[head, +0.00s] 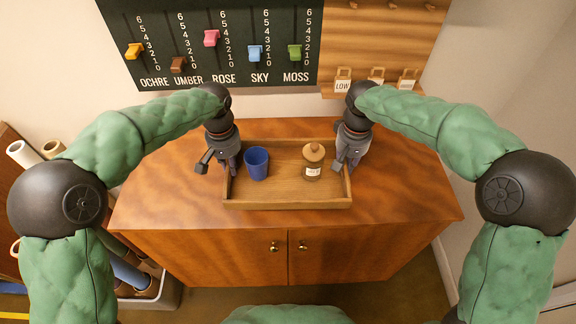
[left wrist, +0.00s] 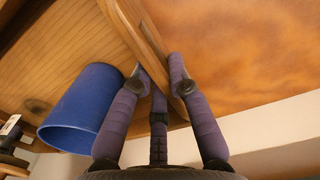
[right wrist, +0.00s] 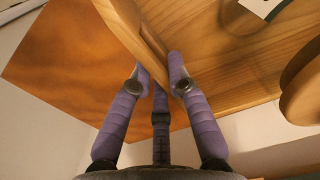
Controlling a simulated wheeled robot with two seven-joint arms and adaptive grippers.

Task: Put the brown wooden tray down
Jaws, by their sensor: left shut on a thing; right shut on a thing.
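The brown wooden tray (head: 290,203) is over the middle of the cabinet top in the head view and looks level. I cannot tell whether its underside touches the top. It holds a blue cup (head: 257,164) on the left and a small jar with a wooden lid (head: 312,160) on the right. My left gripper (head: 231,172) is shut on the tray's left wall, also seen in the left wrist view (left wrist: 158,75). My right gripper (head: 347,170) is shut on the right wall, also seen in the right wrist view (right wrist: 158,75).
The wooden cabinet top (head: 160,190) is bare on both sides of the tray. A dark board with coloured sliders (head: 215,45) and a wooden panel with tags (head: 380,45) hang on the wall behind. Rolls stand in a rack (head: 22,152) at the left.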

